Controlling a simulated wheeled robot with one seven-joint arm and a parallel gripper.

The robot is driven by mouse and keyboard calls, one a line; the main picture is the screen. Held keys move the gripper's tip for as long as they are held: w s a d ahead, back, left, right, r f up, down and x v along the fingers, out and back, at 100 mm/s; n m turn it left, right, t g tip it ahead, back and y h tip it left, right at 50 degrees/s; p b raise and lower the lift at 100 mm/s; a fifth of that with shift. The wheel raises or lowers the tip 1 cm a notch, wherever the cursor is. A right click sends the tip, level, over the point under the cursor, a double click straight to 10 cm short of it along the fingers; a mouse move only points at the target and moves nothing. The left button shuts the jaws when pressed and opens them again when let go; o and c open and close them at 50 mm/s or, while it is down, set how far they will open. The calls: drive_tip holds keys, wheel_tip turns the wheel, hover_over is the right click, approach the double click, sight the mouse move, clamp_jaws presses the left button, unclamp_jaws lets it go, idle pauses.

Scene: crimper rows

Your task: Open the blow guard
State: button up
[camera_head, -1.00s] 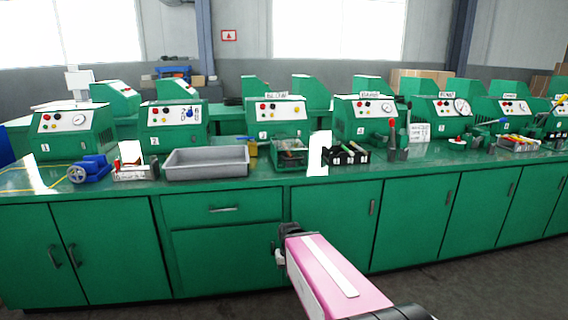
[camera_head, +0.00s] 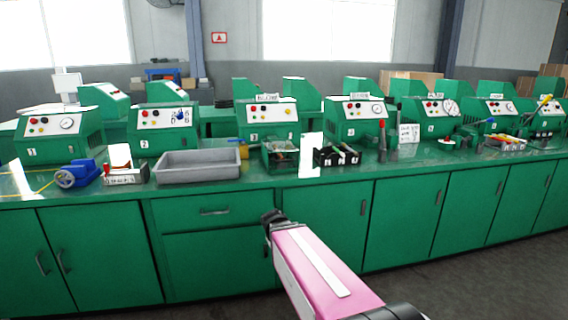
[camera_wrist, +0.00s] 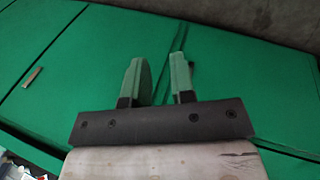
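The machine numbered 3 (camera_head: 267,119) stands on the bench, with a small sign (camera_head: 268,98) on top that is blurred now but read like "BLOW" earlier. A dark green-framed box (camera_head: 281,156) sits at its front. I cannot make out clearly which part is the guard, or whether it is open. My gripper (camera_head: 271,217) is in front of the bench's cabinets, below the bench top and apart from the machine. In the wrist view my gripper (camera_wrist: 158,78) has its two fingers apart with nothing between them, facing the green cabinet fronts (camera_wrist: 85,85).
A grey tray (camera_head: 198,166) lies left of the box. A white upright panel (camera_head: 311,156) and a black bin (camera_head: 336,155) stand to its right. A blue vise (camera_head: 79,173) is further left. Similar machines line the bench. Grey floor is clear at lower right.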

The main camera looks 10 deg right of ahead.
drive_tip(key=w+d+r+n+t+h, duration=0.2)
drive_tip(key=w+r+n+t+h, duration=0.15)
drive_tip(key=w+r, duration=0.7)
drive_tip(key=n+t+h, duration=0.5)
drive_tip(key=t, duration=0.1)
approach(283, 161)
drive_tip(key=shift+m+g, duration=0.25)
drive_tip(key=x, duration=1)
drive_tip(key=shift+w+d+r, duration=0.1)
drive_tip(key=shift+w+d, duration=0.15)
drive_tip(key=shift+w, duration=0.15)
clamp_jaws()
